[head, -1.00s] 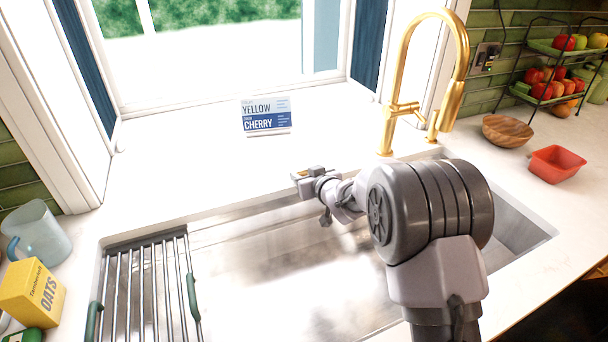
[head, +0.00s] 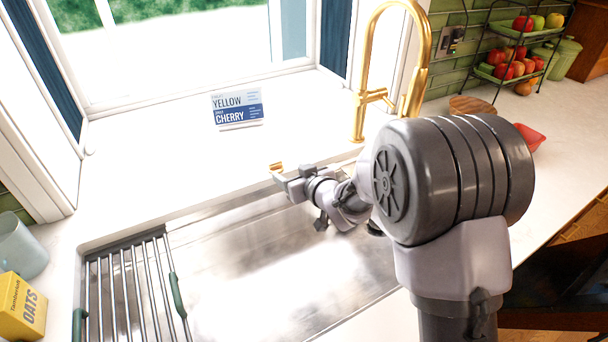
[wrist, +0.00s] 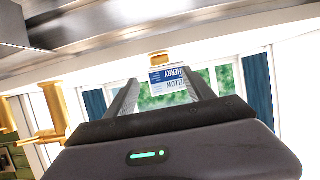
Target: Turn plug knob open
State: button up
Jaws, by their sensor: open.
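A small gold knob (head: 277,167) sits on the counter behind the back edge of the sink, taken as the plug knob. My gripper (head: 284,177) is just in front of it, over the back of the sink, and hides its lower part. In the wrist view, which is upside down, the gold knob (wrist: 159,57) shows just past the tips of my open gripper (wrist: 159,78), lined up with the gap between the two fingers. Nothing is between the fingers. I cannot tell whether a finger touches the knob.
A gold faucet (head: 361,120) stands right of the knob. A yellow and cherry sign (head: 237,110) stands behind it. A rolled drying rack (head: 125,285) covers the sink's left side.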

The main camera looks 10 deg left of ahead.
jog(key=p+v, duration=0.1)
jog(key=v, duration=0.7)
jog(key=shift+s, duration=0.1)
jog(key=s+d+r+m+h, duration=0.4)
jog(key=s+d+r, duration=0.1)
jog(key=d, duration=0.4)
jog(key=s+d+r+m+h, duration=0.3)
jog(key=s+d+r+m, duration=0.15)
jog(key=d, duration=0.45)
jog(key=s+m+g, duration=0.3)
jog(key=s+g, duration=0.1)
jog(key=s, duration=1.6)
jog(key=shift+g+y, duration=0.4)
jog(key=shift+s+d+r+m, duration=0.1)
jog(key=shift+s+r+m, duration=0.05)
jog(key=shift+m, duration=0.1)
